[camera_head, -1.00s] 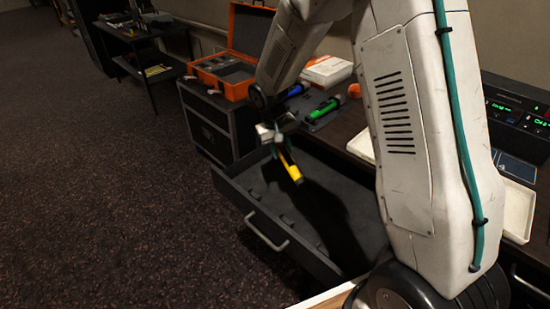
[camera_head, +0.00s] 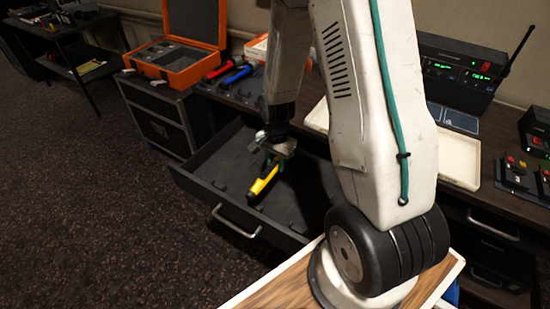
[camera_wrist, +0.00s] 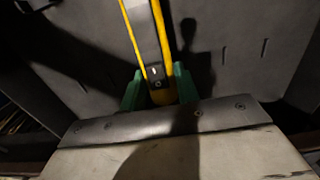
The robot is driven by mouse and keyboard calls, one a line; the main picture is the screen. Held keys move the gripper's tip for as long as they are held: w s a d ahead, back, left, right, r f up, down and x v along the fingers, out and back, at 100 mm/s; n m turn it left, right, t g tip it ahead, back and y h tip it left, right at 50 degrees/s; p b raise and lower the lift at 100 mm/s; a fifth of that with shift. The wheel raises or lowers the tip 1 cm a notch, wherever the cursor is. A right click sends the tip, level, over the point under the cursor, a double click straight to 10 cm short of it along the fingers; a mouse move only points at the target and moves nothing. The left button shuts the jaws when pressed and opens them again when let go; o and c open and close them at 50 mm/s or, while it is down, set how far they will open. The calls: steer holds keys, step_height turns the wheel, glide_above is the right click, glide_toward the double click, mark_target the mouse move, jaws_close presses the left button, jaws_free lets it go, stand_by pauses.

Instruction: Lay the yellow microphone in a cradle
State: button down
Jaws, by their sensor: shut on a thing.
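The yellow microphone (camera_head: 262,182), yellow with a dark side, is held by my gripper (camera_head: 274,158) over the open drawer (camera_head: 205,200). It hangs tilted, its free end pointing down and toward the drawer front. In the wrist view the green fingers of my gripper (camera_wrist: 158,90) are closed on the near end of the microphone (camera_wrist: 144,30). Small dark bumps stand on the drawer floor; I cannot tell whether they are cradles. On the desk, a red microphone (camera_head: 220,69) and a blue one (camera_head: 237,75) lie on a dark holder. My arm hides part of the desk.
An open orange case (camera_head: 175,63) stands on a black cabinet left of the drawer. White trays (camera_head: 458,160) and a black unit with green displays (camera_head: 465,72) are on the desk at right. The drawer floor around the microphone looks mostly clear.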

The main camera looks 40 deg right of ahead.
steer(key=shift+f, duration=3.05)
stand_by(0.5)
steer(key=c, duration=0.6)
jaws_free()
steer(key=shift+o, duration=0.2)
steer(key=shift+r, duration=0.1)
steer(key=shift+r, duration=3.4)
